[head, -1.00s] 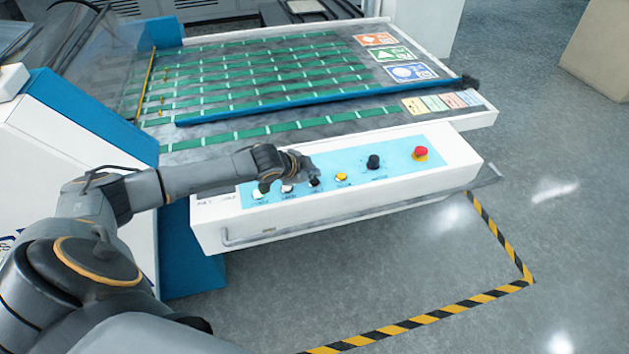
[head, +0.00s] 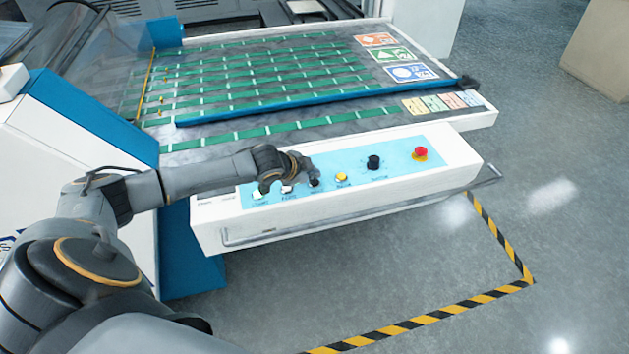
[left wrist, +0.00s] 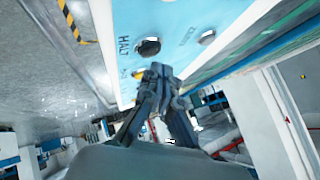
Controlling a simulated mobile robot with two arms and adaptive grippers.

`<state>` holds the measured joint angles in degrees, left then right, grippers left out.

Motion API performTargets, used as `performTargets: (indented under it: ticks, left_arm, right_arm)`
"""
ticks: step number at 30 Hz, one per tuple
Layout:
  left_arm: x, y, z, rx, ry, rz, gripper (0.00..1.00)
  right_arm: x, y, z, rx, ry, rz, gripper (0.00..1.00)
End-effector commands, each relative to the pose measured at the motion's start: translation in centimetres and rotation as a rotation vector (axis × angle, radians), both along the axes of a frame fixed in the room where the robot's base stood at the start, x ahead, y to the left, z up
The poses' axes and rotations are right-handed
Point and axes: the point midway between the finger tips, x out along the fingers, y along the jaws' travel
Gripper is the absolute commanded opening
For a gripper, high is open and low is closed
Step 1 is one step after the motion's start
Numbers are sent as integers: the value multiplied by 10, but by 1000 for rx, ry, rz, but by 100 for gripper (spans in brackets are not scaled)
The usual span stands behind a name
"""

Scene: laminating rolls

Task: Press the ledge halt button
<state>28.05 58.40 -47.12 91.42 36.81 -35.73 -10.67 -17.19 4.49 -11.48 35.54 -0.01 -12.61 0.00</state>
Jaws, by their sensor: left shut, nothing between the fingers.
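The control ledge is a white box with a light blue panel (head: 400,172) and a row of buttons. In the left wrist view a round black button (left wrist: 149,47) sits beside the printed word HALT. In the head view a dark button (head: 313,183) shows just under my left gripper (head: 309,172), partly hidden by it; it looks like the same one. My left gripper is shut and empty, its fingertips (left wrist: 160,72) close to the black button in the wrist view. I cannot tell whether they touch it. My right gripper is not in view.
A yellow button (head: 341,177), a black knob (head: 374,162) and a red mushroom button (head: 420,153) sit to the right on the panel. A rail (head: 330,220) runs along the ledge front. The striped floor (head: 440,310) is clear.

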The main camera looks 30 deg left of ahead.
Motion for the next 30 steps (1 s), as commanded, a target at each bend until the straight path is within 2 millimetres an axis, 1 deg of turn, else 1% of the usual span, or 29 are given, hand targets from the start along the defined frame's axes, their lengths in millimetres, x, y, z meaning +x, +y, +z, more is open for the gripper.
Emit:
performTargets:
  ticks: [6,17,30]
  left_arm:
    - [0,0,-7,0,-1,1,0]
    - [0,0,-7,0,0,0,0]
    - [0,0,-12,0,1,-1,0]
  right_arm:
    - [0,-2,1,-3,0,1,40]
    - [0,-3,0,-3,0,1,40]
    - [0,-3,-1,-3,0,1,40]
